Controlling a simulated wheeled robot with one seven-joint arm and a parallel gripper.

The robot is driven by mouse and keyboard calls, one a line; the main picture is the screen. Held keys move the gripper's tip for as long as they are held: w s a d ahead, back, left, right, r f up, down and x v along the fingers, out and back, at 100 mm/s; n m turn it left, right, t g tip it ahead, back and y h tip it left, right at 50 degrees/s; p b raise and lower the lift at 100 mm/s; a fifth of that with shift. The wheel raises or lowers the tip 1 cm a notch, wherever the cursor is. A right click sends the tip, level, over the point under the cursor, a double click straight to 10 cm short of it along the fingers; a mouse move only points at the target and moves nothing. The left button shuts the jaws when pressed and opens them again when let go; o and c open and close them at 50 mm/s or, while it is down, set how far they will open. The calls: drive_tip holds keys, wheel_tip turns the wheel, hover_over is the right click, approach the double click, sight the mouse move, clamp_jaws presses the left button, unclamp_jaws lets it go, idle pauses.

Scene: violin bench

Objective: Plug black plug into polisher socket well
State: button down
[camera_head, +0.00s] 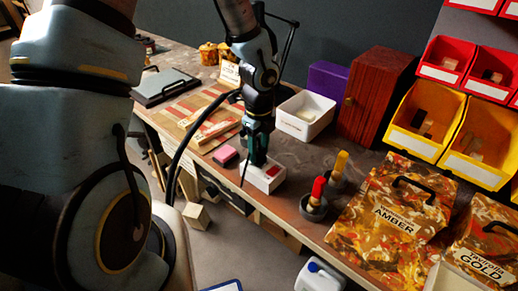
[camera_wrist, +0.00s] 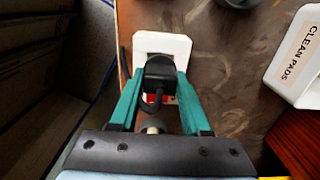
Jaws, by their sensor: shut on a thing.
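The white polisher socket block (camera_head: 264,178) lies near the bench's front edge, with a red part on its top. It also shows in the wrist view (camera_wrist: 165,43), beyond the fingers. My gripper (camera_wrist: 160,80) has teal fingers closed on the sides of the black plug (camera_wrist: 158,70), whose cord loops back toward the palm. In the head view my gripper (camera_head: 259,152) points down over the left part of the block. The plug overlaps the block in the wrist view and hides the well, so I cannot tell whether it is seated or just above.
A pink block (camera_head: 225,155) lies left of the socket block. A white clean-pads bin (camera_head: 307,116) stands behind. The bench edge runs close in front.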

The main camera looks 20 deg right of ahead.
sight(258, 149)
drive_tip(key=shift+f+b, duration=0.45)
drive_tip(key=shift+f, duration=0.2)
drive_tip(key=shift+c, duration=1.4)
unclamp_jaws()
drive_tip(key=shift+r, duration=0.1)
wheel_tip(258, 149, up, 11)
drive_tip(key=shift+f, duration=0.2)
drive_tip(key=shift+a, duration=0.1)
